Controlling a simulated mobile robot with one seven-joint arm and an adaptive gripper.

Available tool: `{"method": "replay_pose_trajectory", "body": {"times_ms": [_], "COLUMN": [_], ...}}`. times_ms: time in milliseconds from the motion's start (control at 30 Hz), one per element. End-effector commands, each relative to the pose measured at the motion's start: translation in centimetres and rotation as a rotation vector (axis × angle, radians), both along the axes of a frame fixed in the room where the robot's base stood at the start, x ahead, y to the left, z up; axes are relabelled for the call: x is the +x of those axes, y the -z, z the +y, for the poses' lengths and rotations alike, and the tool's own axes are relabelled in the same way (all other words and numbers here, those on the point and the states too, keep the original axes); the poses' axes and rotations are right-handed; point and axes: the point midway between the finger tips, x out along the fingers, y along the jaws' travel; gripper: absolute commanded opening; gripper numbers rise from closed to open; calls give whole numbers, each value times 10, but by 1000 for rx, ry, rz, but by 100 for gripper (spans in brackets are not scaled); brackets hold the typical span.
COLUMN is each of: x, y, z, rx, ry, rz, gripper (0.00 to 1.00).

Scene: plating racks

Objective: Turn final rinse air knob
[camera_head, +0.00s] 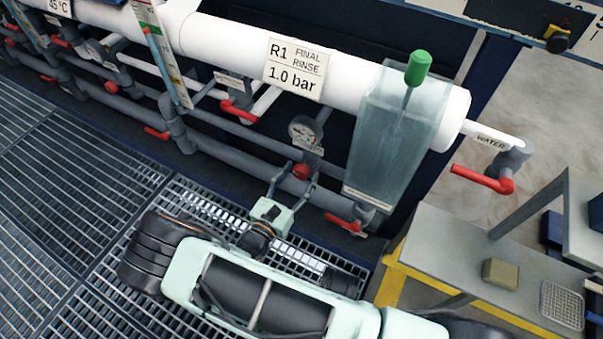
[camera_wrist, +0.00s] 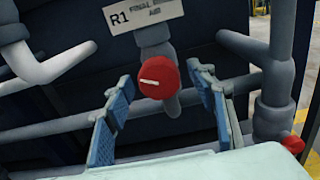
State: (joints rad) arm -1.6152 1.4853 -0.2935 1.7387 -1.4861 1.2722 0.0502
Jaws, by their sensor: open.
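The final rinse air knob (camera_wrist: 159,79) is a round red knob with a white line across its face, close to level. A label reading R1 FINAL and AIR (camera_wrist: 150,10) is above it in the wrist view. In the head view the red knob (camera_head: 301,171) sits below a round gauge (camera_head: 304,133). My gripper (camera_wrist: 163,92) is open, with one blue-padded finger on each side of the knob. Gaps show between the knob and both fingers. In the head view my gripper (camera_head: 292,178) reaches up toward the knob from below.
A white pipe (camera_head: 225,42) labelled R1 FINAL RINSE 1.0 bar runs above. Red lever handles (camera_head: 240,112) and grey pipes surround the knob. A clear tank (camera_head: 395,140) with a green-topped handle (camera_head: 418,67) is to the right. A grey bench (camera_head: 480,265) stands at lower right.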

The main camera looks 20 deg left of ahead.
Motion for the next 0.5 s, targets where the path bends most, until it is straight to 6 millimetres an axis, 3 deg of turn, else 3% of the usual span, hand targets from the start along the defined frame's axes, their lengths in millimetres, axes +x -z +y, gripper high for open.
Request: {"method": "replay_pose_trajectory", "body": {"times_ms": [133,433,500], "x": [12,14,14], "y": [0,0,0], "z": [-1,-1,-1], "rx": [0,0,0], "ry": [1,0,0], "rz": [0,0,0], "gripper": [51,51,45]}}
